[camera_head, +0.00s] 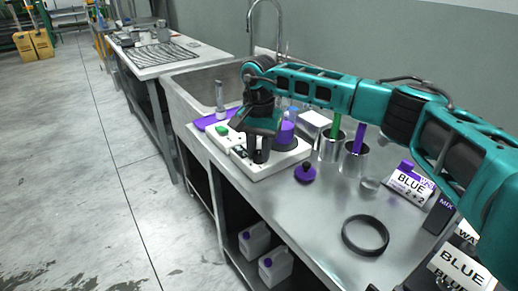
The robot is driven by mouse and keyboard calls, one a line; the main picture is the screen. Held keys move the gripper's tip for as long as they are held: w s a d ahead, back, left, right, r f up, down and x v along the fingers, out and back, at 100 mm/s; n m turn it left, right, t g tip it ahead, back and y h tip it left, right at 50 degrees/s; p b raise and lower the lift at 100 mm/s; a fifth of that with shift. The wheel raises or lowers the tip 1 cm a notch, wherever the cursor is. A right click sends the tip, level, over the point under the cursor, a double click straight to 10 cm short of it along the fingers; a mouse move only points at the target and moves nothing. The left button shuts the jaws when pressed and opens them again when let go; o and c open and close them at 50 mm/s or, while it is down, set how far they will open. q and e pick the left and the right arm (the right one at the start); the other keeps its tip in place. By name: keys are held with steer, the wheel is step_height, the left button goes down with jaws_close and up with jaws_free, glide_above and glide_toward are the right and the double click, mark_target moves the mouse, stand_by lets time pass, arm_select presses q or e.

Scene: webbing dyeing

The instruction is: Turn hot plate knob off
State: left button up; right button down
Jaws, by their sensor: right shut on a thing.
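The white hot plate (281,165) sits on the metal counter (334,207) beside the sink. A purple vessel (285,134) stands on it. My left gripper is not in view.
A purple lid with a black knob (305,173) lies right of the hot plate. Metal beakers (354,161) with green and purple sticks stand behind. A black ring (365,235) and a "BLUE" sign (410,185) are farther right. The sink (188,97) is left.

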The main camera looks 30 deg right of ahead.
mark_target(259, 152)
steer(key=shift+n, duration=1.1)
steer(key=c, duration=0.9)
jaws_free()
step_height(259, 152, up, 13)
steer(key=shift+p, duration=0.3)
steer(key=shift+s, duration=0.1)
